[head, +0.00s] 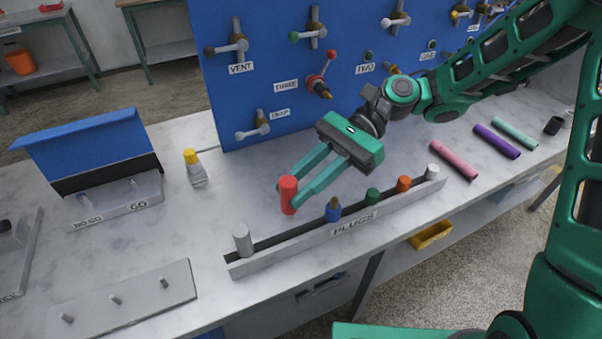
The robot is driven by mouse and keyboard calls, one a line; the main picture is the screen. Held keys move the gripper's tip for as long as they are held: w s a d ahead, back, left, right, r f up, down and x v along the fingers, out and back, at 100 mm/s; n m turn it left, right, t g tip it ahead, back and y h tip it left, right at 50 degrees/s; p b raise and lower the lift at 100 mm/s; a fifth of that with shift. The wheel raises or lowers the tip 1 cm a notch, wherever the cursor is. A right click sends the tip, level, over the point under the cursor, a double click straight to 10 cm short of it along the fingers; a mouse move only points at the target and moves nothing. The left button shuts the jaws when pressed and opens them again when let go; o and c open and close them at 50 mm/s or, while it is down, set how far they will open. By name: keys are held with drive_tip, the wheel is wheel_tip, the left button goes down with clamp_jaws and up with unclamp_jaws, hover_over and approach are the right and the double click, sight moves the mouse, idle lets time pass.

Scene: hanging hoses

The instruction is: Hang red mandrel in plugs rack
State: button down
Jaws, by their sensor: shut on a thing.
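My gripper (295,190) is shut on the red mandrel (288,196), a short red cylinder held upright between its fingertips. The mandrel appears just behind the plugs rack (352,229), left of the blue plug; I cannot tell whether it is above the table or touching it. The rack is a long grey channel with a PLUGS label. From left to right it holds a grey plug (242,240), a blue plug (332,210), a green plug (373,197), an orange plug (404,184) and a light grey plug (433,172). A gap lies between the left grey plug and the blue one.
A blue panel (270,60) with valves stands behind. Pink (454,160), purple (497,141) and teal (514,133) tubes lie right. A yellow-topped bottle (194,167), a GO/NO-GO box (115,205) and a pegged plate (125,305) are left. Table between bottle and rack is clear.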

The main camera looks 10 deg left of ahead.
sight(293, 216)
drive_tip(key=shift+f, duration=1.85)
drive_tip(key=shift+f, duration=1.85)
idle(0.5)
drive_tip(key=shift+r, duration=0.1)
drive_tip(key=shift+r, duration=1.45)
drive_tip(key=shift+f, duration=1.25)
idle(1.0)
